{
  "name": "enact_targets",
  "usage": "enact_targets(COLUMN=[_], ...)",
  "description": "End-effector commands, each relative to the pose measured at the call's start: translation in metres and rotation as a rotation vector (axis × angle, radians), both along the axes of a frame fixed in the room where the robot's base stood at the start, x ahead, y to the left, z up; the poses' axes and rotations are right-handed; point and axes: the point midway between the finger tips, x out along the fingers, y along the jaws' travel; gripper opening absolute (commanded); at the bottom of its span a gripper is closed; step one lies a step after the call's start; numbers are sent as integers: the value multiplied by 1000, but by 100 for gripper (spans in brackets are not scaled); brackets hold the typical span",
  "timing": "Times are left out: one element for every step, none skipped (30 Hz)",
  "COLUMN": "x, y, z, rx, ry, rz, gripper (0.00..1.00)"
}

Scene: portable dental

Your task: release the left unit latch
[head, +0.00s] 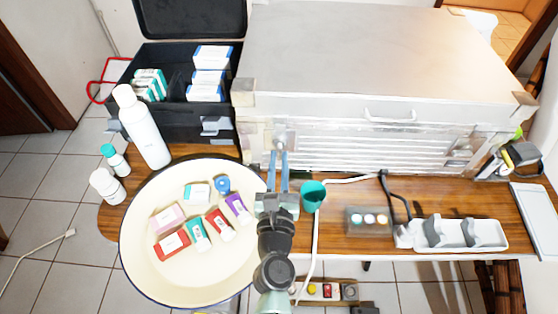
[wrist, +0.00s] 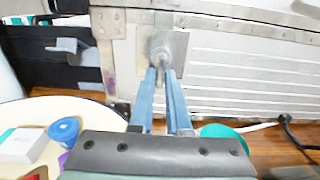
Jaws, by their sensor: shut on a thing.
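The portable dental unit (head: 350,50) is a large silver metal case on the wooden table. Its left latch (wrist: 162,47) is a grey metal piece on a small plate at the left of the case's front. In the head view the latch (head: 279,142) is partly hidden by my fingers. My gripper (head: 279,160) reaches up to the case front. In the wrist view the blue fingers of my gripper (wrist: 161,72) are close together at the latch and shut on its lower part.
A white basin (head: 135,255) with several small boxes stands to the left. A teal cup (head: 313,196) is close to the right of my gripper. A black case (head: 150,112) and a white bottle (head: 142,127) are at the back left. A white holder (head: 460,234) lies on the right.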

Motion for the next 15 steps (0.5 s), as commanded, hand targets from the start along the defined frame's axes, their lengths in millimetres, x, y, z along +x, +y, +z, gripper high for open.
enact_targets(x=[0, 0, 0, 0, 0, 0, 0, 0, 0, 0, 0, 0, 0, 0, 0], y=[1, 1, 1, 1, 1, 1, 1, 1, 0, 0, 0, 0, 0, 0, 0], z=[0, 0, 0, 0, 0, 0, 0, 0, 0, 0, 0, 0, 0, 0, 0], rx=[4, 4, 4, 4, 3, 3, 3, 3, 2, 2, 2, 2, 1, 1, 1], ry=[1, 1, 1, 1, 1, 1, 1, 1, 1, 0, 0, 0, 0, 0, 0], rz=[1, 1, 1, 1, 1, 1, 1, 1, 1, 1, 1, 1, 1, 1, 1], gripper=[0, 0, 0, 20, 26, 33, 38, 44, 45, 45, 45, 45, 45, 45, 45])
